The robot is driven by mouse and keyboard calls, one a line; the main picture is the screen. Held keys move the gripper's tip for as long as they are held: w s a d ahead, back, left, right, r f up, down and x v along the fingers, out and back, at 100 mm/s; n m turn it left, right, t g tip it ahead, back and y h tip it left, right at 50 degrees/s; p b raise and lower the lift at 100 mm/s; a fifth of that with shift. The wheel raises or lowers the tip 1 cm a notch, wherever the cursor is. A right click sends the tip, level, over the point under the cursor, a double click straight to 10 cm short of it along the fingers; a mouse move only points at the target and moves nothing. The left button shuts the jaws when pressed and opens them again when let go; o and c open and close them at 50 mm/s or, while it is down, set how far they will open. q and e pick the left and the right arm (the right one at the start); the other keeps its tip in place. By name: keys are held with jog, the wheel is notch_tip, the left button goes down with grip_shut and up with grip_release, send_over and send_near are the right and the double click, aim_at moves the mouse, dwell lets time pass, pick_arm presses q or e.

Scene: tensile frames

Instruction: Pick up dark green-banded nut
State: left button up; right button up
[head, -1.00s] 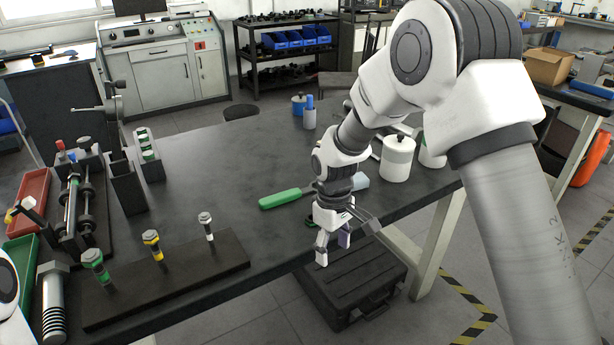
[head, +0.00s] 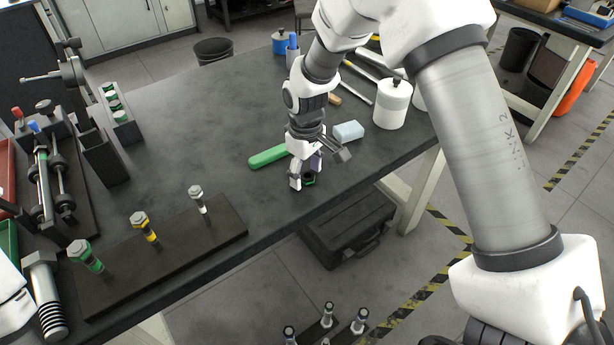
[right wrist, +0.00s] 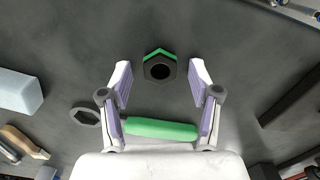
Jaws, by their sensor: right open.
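The dark green-banded nut (right wrist: 160,68) lies on the dark table. In the right wrist view it sits ahead of and between the spread fingers of my right gripper (right wrist: 159,84), touching neither. In the head view the nut (head: 309,180) shows just beside the fingertips of my right gripper (head: 306,184), which points down close above the table near its front edge. The right gripper is open and empty. A white piece of my left arm shows at the lower left edge of the head view, but its gripper is out of view.
A green-handled tool (head: 268,156) lies just behind the gripper, with a light blue block (head: 348,131) and white jar (head: 392,104) to the right. A board (head: 170,262) holds several upright banded bolts at left. The table's front edge is close.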

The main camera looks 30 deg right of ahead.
jog(key=shift+r, duration=0.1)
jog(key=shift+s, duration=0.1)
jog(key=shift+c, duration=1)
grip_shut()
